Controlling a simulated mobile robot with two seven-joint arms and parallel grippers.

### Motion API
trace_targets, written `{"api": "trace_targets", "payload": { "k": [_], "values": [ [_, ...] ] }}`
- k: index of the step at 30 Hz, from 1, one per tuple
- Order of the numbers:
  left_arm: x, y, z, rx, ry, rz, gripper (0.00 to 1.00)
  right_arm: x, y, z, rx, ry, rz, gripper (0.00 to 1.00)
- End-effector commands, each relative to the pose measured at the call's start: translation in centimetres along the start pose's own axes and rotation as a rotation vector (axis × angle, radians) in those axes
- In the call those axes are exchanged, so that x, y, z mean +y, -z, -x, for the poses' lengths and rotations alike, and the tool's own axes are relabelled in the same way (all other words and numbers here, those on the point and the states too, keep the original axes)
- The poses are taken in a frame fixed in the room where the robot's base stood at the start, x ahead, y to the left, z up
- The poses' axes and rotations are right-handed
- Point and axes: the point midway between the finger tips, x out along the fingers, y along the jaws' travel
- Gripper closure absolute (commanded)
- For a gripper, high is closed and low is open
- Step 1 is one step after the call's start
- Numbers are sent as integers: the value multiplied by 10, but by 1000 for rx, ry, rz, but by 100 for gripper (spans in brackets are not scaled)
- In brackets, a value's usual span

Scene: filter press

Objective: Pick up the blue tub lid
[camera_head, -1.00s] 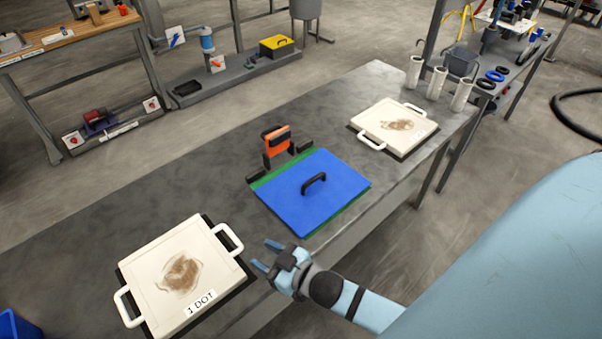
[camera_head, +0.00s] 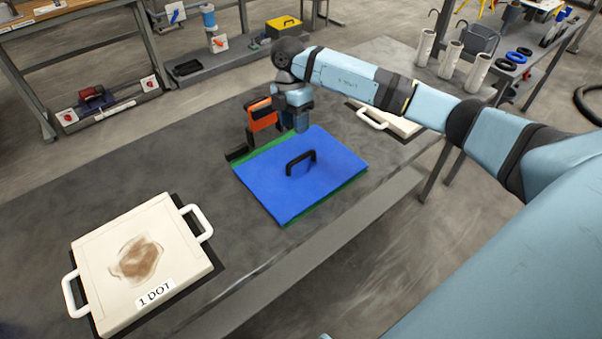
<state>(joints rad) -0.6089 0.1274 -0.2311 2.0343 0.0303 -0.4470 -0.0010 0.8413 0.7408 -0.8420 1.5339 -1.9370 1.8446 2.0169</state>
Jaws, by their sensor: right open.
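The blue tub lid (camera_head: 325,184) is a flat square panel with a black arched handle (camera_head: 300,162) standing up at its middle. It lies flat on something green whose edges show at its sides; the rest of that is hidden. My right gripper (camera_head: 301,124) points down over the lid's far edge, behind the handle and apart from it in the picture. Its jaws are open, with no object visible between them. How high the fingertips are above the lid is hard to tell. My left gripper is out of view.
An orange and black tool (camera_head: 262,115) stands upright close to my right gripper. A white plate marked "1 DOT" (camera_head: 100,249) lies at the left of the grey table. My right arm partly covers another white plate (camera_head: 402,125). White cylinders (camera_head: 451,58) stand at the back right.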

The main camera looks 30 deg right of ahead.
Motion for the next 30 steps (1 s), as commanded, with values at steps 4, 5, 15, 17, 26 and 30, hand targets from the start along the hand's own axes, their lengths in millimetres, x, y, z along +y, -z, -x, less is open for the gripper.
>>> {"api": "trace_targets", "payload": {
  "k": [4,5,15,17,26,30],
  "values": [
    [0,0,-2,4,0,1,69,0,-20,4,-76,10,-73,54],
    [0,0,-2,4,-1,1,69,0,-21,1,-79,12,-77,54],
    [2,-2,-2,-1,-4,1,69,-1,-24,-61,-77,12,-74,54],
    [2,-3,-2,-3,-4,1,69,-1,-25,-68,-77,12,-74,54],
    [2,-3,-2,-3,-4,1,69,2,-26,-88,-76,12,-74,54],
    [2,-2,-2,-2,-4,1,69,7,-27,-108,-75,12,-73,54]
  ]
}}
